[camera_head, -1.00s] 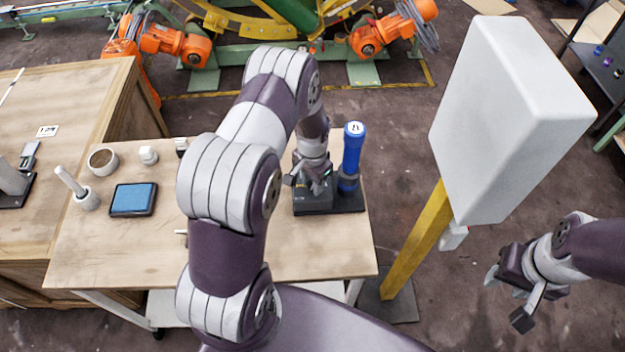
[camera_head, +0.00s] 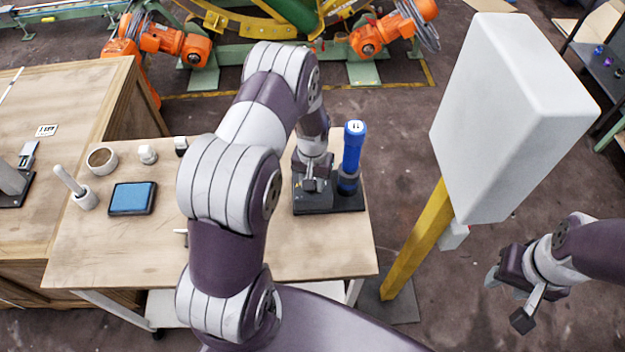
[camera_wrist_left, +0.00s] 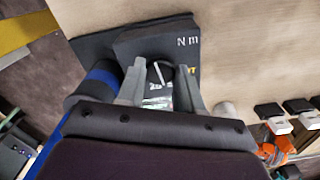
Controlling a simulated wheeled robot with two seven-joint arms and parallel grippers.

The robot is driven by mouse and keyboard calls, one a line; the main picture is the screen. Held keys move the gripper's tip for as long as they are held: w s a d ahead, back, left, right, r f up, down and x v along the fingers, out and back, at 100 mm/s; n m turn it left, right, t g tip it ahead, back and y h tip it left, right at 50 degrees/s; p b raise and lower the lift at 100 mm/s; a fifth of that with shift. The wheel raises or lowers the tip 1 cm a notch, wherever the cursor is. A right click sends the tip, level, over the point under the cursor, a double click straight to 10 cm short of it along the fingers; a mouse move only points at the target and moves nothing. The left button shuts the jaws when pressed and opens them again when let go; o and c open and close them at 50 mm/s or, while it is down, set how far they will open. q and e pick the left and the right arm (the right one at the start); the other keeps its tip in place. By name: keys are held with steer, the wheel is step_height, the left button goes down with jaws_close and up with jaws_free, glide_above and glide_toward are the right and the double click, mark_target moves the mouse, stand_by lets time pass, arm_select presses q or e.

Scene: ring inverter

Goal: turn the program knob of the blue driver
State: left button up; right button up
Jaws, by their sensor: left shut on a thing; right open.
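The blue driver (camera_head: 352,148) stands upright in a dark base (camera_head: 345,204) at the right end of the table. Beside it on the base is a black box, marked "N m" in the left wrist view (camera_wrist_left: 150,42). My left gripper (camera_head: 312,187) is over this box, left of the driver. In the left wrist view my left gripper (camera_wrist_left: 160,82) has its two fingers on either side of a small part on the box, which looks like the program knob. My right gripper (camera_head: 512,290) is open and empty, off the table's right side.
A white box on a yellow post (camera_head: 415,245) stands right of the table. A blue pad (camera_head: 132,198), a white pestle-like tool in a cup (camera_head: 84,199), a ring (camera_head: 102,160) and small white parts are on the left of the table (camera_head: 80,255).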

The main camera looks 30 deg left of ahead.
arm_select(q)
steer(key=shift+w+r+n, duration=0.1)
steer(key=shift+n, duration=0.9)
steer(key=o, duration=1)
steer(key=shift+o, duration=0.2)
step_height(320, 180, up, 13)
steer(key=b, duration=0.2)
